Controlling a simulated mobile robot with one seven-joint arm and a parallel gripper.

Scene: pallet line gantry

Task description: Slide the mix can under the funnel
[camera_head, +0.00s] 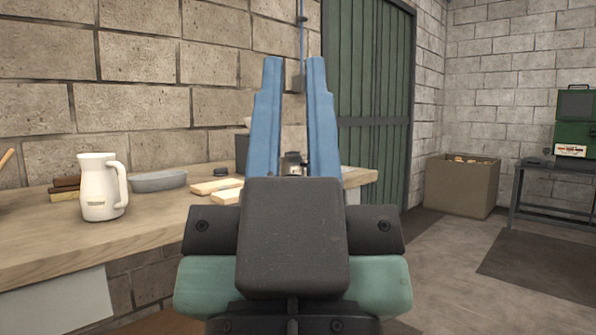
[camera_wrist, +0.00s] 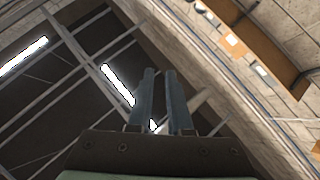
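My gripper (camera_head: 294,62) points upward in the middle of the head view, with two blue fingers apart and nothing between them. The wrist view also shows its two fingers (camera_wrist: 159,74) with a gap, aimed at the ceiling. A small metallic can-like object (camera_head: 292,163) shows through the gap between the fingers, on the far part of the workbench (camera_head: 150,232). It is partly hidden by my gripper, and I cannot tell if it is the mix can. I cannot make out a funnel; my gripper hides part of the bench.
A white jug (camera_head: 102,190), a grey oval dish (camera_head: 158,180) and light wooden boards (camera_head: 215,187) lie on the bench at left. A cardboard box (camera_head: 461,187) stands by the far wall. A metal table (camera_head: 555,192) carries a green machine at right.

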